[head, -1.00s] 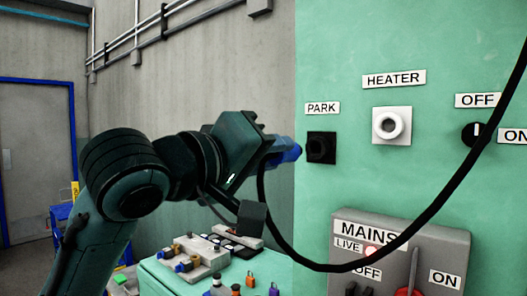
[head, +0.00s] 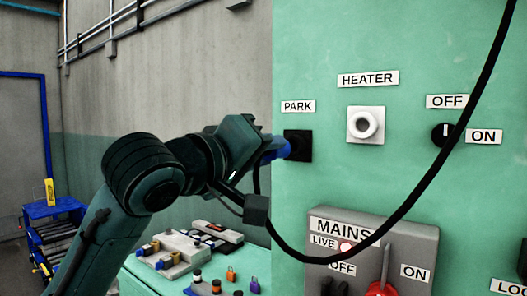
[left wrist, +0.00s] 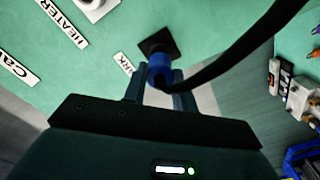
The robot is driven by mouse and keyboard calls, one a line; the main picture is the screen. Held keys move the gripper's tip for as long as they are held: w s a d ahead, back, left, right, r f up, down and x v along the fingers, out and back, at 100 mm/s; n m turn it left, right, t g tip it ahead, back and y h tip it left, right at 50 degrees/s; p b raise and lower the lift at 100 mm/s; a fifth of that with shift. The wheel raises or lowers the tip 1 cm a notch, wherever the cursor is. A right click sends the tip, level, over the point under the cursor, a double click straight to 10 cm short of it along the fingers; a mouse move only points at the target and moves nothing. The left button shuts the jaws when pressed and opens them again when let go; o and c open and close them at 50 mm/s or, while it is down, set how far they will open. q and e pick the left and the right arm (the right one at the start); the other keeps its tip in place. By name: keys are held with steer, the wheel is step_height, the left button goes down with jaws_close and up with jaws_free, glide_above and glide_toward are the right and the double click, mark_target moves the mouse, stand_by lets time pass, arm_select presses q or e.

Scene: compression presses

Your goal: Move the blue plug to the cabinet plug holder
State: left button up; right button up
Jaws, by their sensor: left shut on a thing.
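The blue plug (head: 273,149) is held in my left gripper (head: 262,150), with its front end at the black PARK holder (head: 298,146) on the green cabinet. In the left wrist view the plug (left wrist: 159,72) sits between the fingers, in front of the dark square PARK holder (left wrist: 158,42). Whether it is seated in the holder or just short of it is hard to tell. A black cable (head: 430,175) runs from the plug and loops across the cabinet front. My right gripper is not in view.
The white HEATER socket (head: 365,125) is empty, right of PARK. An OFF/ON knob (head: 444,134) is further right. A grey MAINS box (head: 400,235) with a red handle juts out below. A green bench with locks and small parts stands below my arm.

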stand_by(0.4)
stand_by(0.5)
arm_select(q)
steer(key=shift+p, duration=0.35)
stand_by(0.5)
stand_by(0.3)
steer(key=shift+w+d+p, duration=0.3)
steer(key=shift+w+p, duration=0.1)
steer(key=shift+p, duration=0.05)
steer(key=shift+w+d, duration=0.1)
steer(key=shift+w, duration=0.05)
steer(key=shift+w+d, duration=0.2)
steer(key=shift+w, duration=0.05)
